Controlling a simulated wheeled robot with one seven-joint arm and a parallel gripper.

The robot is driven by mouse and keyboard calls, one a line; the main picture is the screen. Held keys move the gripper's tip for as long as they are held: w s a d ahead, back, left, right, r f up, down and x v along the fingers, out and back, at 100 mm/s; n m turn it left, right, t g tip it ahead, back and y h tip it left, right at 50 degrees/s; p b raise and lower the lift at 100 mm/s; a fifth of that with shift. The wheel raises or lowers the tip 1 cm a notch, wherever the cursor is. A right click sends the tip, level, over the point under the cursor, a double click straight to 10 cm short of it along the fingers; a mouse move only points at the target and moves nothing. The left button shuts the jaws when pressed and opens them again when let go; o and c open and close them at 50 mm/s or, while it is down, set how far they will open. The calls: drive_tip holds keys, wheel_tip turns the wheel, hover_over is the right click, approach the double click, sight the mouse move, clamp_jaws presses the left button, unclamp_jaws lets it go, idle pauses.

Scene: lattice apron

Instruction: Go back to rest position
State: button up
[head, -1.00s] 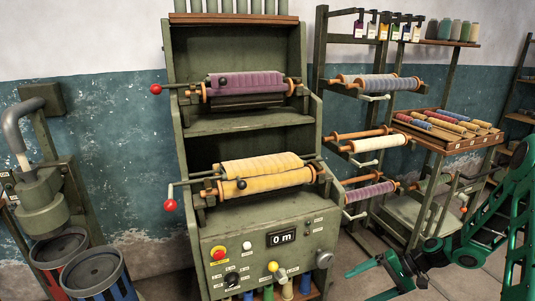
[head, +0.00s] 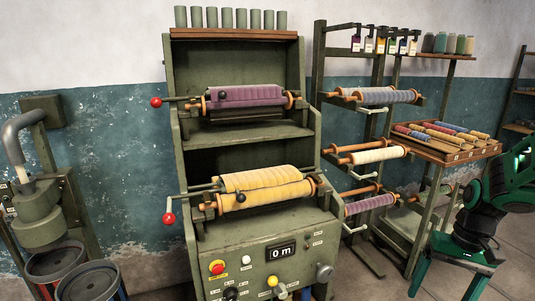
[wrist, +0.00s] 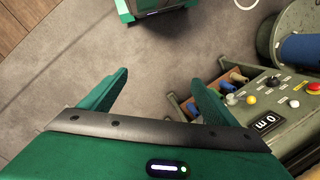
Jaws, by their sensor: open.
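My gripper (head: 448,283) hangs at the lower right of the head view, with its green fingers pointing down and spread apart. In the wrist view my gripper (wrist: 158,78) is open, with nothing between its fingers and bare floor beneath. It is to the right of the green winding machine (head: 240,240) and in front of the rack. The lower ends of the fingers are near the bottom of the head view.
The machine's control panel (wrist: 275,112) with buttons and a "0 m" display lies right of my gripper in the wrist view. A rack with rollers (head: 380,155) and a wooden tray of spools (head: 440,152) stand behind. The grey floor (wrist: 160,40) under my fingers is clear.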

drive_tip(key=s+r+m, duration=0.1)
drive_tip(key=s+r, duration=0.3)
drive_tip(key=s, duration=0.3)
drive_tip(key=s+r+h, duration=0.1)
drive_tip(key=s+r, duration=0.3)
drive_tip(key=s, duration=0.4)
drive_tip(key=shift+s+r+m+t+h, duration=0.15)
drive_tip(key=shift+m+t+h, duration=0.15)
drive_tip(key=shift+m+t, duration=0.1)
drive_tip(key=shift+d, duration=0.1)
drive_tip(key=shift+w+f, duration=0.25)
drive_tip(key=shift+w, duration=0.4)
